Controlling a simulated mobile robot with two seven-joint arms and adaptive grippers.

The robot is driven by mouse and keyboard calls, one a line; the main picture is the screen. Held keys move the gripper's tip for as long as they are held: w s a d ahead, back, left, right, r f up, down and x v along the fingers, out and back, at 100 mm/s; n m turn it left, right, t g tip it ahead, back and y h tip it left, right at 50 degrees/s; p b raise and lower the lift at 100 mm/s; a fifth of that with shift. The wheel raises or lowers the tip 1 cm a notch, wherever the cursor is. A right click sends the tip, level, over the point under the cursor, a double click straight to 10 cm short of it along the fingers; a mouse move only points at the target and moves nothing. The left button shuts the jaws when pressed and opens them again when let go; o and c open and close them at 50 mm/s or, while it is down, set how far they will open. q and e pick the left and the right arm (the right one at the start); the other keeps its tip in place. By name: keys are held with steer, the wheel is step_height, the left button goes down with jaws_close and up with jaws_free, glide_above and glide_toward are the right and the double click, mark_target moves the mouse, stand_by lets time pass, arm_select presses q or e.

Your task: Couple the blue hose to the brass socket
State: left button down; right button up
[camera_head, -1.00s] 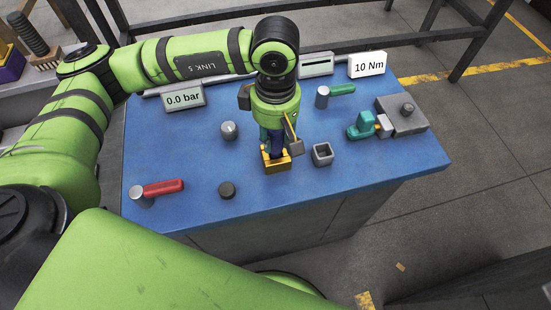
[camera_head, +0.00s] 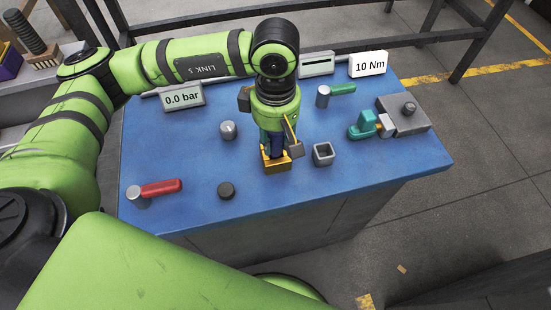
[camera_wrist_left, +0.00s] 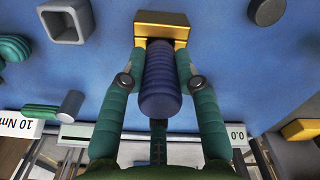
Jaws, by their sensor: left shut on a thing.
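The blue hose (camera_wrist_left: 160,85) is a ribbed dark blue piece in the middle of the left wrist view. My left gripper (camera_wrist_left: 160,62) is shut on it, with one green finger along each side. In the head view the gripper (camera_head: 275,146) points down over the brass socket (camera_head: 277,166), largely covering the hose. The brass socket (camera_wrist_left: 162,28) is a gold block just beyond the fingertips in the wrist view. The hose's far end meets the block's near side there; I cannot tell how deep it sits. My right gripper is not in view.
On the blue bench top (camera_head: 190,215) are a grey square socket (camera_head: 323,153), a dark round knob (camera_head: 226,190), a grey knob (camera_head: 228,130), a red-handled lever (camera_head: 160,187) and a teal fitting (camera_head: 362,126). The display (camera_head: 183,96) reads 0.0 bar. The front right bench top is clear.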

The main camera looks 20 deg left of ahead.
arm_select(q)
steer(key=shift+f+b, duration=0.25)
steer(key=shift+b, duration=0.05)
stand_by(0.4)
steer(key=c, duration=0.8)
jaws_free()
steer(key=shift+c, duration=0.2)
step_height(320, 180, up, 12)
